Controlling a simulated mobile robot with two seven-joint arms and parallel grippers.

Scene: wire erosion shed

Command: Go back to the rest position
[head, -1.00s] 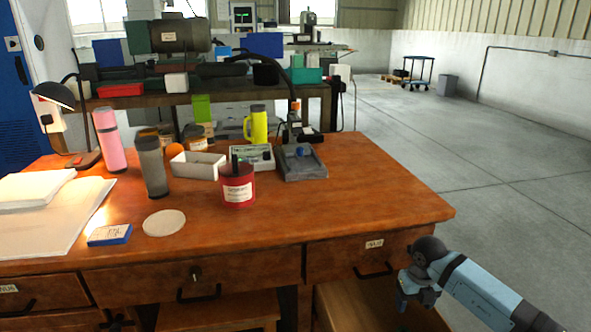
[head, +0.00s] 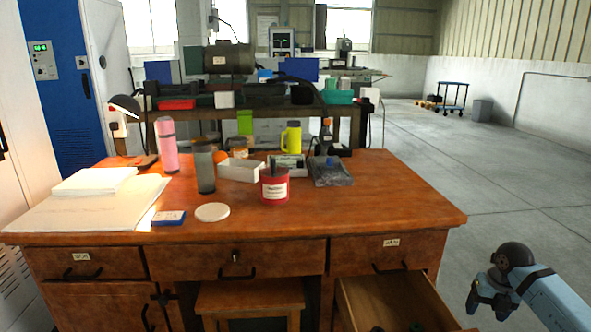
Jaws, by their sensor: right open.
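My right gripper (head: 487,301) is at the lower right, in front of the desk's right side and beside the open drawer. It is open and nothing shows between its fingers. My left gripper is out of view. The wooden desk (head: 350,222) stands ahead, and its lower right drawer (head: 385,300) is pulled out, with dark items partly visible at its bottom edge.
On the desk are a red tin (head: 274,187), a grey tumbler (head: 205,172), a pink bottle (head: 167,146), a white tray (head: 241,171), a yellow flask (head: 292,138) and papers (head: 88,205). A stool (head: 247,297) sits under it.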

